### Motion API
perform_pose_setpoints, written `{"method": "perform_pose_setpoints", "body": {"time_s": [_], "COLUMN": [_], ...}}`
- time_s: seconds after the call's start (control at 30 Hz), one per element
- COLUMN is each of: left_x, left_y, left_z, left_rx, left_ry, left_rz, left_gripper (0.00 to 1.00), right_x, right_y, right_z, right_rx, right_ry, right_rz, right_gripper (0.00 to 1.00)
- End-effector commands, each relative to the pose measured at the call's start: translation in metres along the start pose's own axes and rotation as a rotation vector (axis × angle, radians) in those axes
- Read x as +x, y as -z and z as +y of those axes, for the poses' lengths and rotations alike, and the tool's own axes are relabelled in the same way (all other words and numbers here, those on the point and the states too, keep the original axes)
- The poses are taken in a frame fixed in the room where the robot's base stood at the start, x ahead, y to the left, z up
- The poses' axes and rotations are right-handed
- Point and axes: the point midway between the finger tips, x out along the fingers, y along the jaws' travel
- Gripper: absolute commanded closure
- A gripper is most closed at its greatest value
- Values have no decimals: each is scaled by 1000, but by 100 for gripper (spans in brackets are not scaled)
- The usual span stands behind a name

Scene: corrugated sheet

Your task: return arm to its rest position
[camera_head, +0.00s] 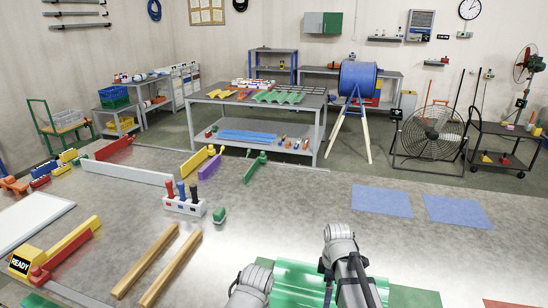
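Two light-grey jointed parts of my arms show at the bottom edge, one low at the left and a taller one with a dark link to its right. I cannot tell which arm each belongs to. No gripper fingertips show, so what the grippers hold, if anything, is hidden. A glossy green corrugated sheet (303,279) lies under and between these arm parts, cut off by the bottom edge.
The large grey worktable (290,215) holds two wooden bars (147,262), a white holder (184,206) with several handled tools, a yellow-and-red READY device (50,255) and two blue sheets (381,201). The table's middle is bare. A red sheet (508,304) lies at lower right.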

Motion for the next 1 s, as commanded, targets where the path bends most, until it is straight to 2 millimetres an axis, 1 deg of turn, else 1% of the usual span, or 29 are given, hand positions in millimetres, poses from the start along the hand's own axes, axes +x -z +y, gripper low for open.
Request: {"method": "perform_pose_setpoints", "body": {"time_s": [0.03,0.2,0.63,0.67,0.7,0.87,1.0], "left_x": [12,32,72,58,53,36,20], "left_y": [1,2,4,3,3,2,1], "left_z": [1,3,7,6,5,4,2], "left_rx": [0,0,0,0,0,0,0], "left_ry": [0,0,0,0,0,0,0], "left_rz": [0,0,0,0,0,0,0], "left_gripper": [23,23,23,23,23,23,23], "right_x": [12,32,73,59,53,37,20], "right_y": [0,0,0,0,0,0,0], "right_z": [0,0,0,0,0,0,0], "right_rx": [0,0,0,0,0,0,0], "right_ry": [0,0,0,0,0,0,0], "right_rz": [0,0,0,0,0,0,0], "right_gripper": [0,0,0,0,0,0,0]}}
